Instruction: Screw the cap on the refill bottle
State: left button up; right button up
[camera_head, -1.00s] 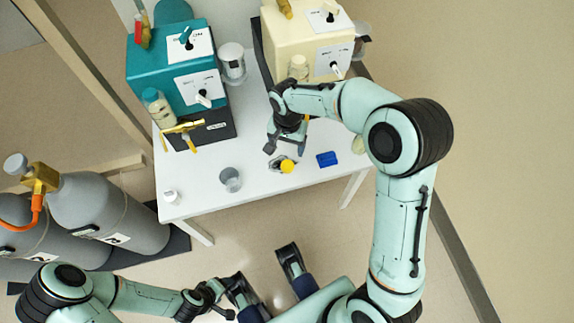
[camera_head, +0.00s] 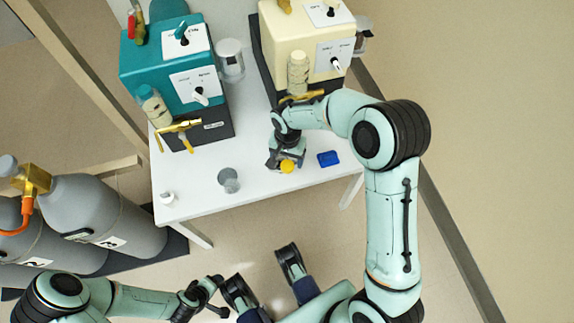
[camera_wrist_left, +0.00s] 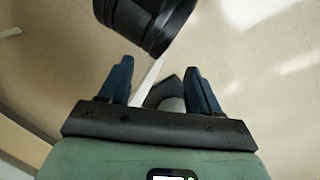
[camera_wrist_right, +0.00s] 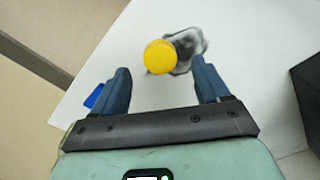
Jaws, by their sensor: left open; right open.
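A yellow round cap (camera_head: 287,166) is near the table's front edge, with a clear and dark glassy thing close against it. The cap (camera_wrist_right: 160,56) and the glassy thing (camera_wrist_right: 190,45) also show in the right wrist view. I cannot tell whether the cap is on a bottle or beside one. My right gripper (camera_head: 283,156) is open above the cap, its fingers on either side of it and apart from it in the right wrist view. My left gripper (camera_wrist_left: 157,80) is open and empty, low and away from the table. A small white piece (camera_head: 168,198) stands at the table's front left corner.
A clear cup (camera_head: 229,180) and a blue block (camera_head: 328,158) stand left and right of the cap. A teal machine (camera_head: 165,60) and a cream machine (camera_head: 285,40) stand behind. Grey gas cylinders (camera_head: 107,215) stand left of the table (camera_head: 200,207).

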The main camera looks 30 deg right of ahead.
aim_at(288, 164)
notch_tip(288, 164, down, 4)
jog(key=shift+w+d+r+b, duration=0.1)
jog(key=shift+r+b, duration=0.15)
jog(key=shift+b, duration=0.15)
pick_arm(q)
jog(key=shift+w+a+f+t, duration=0.15)
jog(key=shift+w+a+f, duration=0.15)
jog(key=shift+w, duration=0.15)
jog(key=shift+w+a+f+t, duration=0.15)
jog(key=shift+w+f, duration=0.15)
jog(key=shift+w, duration=0.1)
pick_arm(e)
jog(key=shift+r, duration=0.1)
jog(key=c, duration=1.1)
pick_arm(q)
jog(key=s+d+r+g+h+p, duration=0.1)
jog(key=s+d+r+g+p, duration=0.1)
jog(key=s+r+p, duration=0.3)
jog(key=s+d, duration=0.1)
jog(key=s, duration=0.1)
jog(key=shift+s+d+r+m, duration=0.3)
jog(key=shift+s+d+r, duration=0.05)
jog(key=shift+d+r, duration=0.05)
pick_arm(e)
notch_tip(288, 164, up, 20)
